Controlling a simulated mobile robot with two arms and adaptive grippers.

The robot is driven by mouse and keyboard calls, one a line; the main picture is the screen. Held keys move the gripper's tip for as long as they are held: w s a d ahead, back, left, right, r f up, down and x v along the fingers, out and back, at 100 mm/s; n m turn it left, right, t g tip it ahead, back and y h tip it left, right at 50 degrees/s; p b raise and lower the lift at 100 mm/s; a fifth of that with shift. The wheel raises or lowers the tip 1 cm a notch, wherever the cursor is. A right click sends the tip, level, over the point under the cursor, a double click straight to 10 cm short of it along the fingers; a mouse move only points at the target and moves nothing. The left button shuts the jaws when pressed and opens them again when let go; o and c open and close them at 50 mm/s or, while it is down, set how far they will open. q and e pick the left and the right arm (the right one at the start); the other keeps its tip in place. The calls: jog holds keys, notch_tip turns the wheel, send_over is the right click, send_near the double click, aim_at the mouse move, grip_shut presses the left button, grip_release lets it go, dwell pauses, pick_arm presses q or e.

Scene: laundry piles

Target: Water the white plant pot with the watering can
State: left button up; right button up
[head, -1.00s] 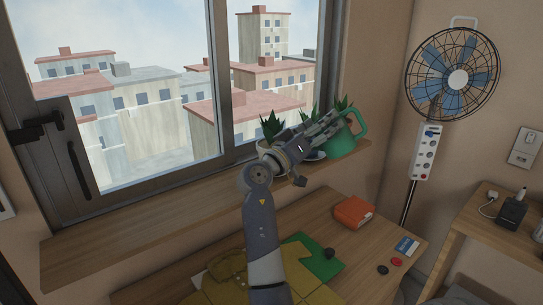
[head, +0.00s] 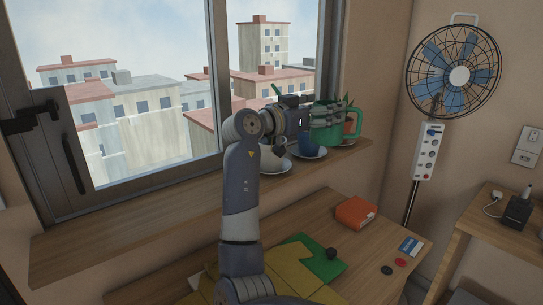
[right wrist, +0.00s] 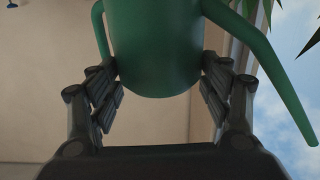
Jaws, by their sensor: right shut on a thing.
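My right gripper (head: 309,118) is shut on the body of the green watering can (head: 327,132), which it holds upright above the window sill; the can also fills the upper middle of the right wrist view (right wrist: 155,45). The can's handle is on the right, and its spout tip (head: 276,90) shows to the left behind my gripper. The white plant pot (head: 272,161) stands on a saucer on the sill, below and left of the can. My arm and gripper hide its plant. My left gripper is not in view.
A blue pot (head: 309,144) on a saucer stands right of the white pot, under the can. A terracotta pot with a plant (head: 351,122) is partly behind the can. The left sill (head: 120,222) is clear. The desk holds an orange box (head: 355,212) and folded clothes (head: 280,274).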

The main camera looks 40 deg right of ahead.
jog(key=shift+r, duration=0.15)
notch_tip(320, 180, up, 6)
jog(key=p, duration=0.3)
jog(key=shift+p, duration=0.4)
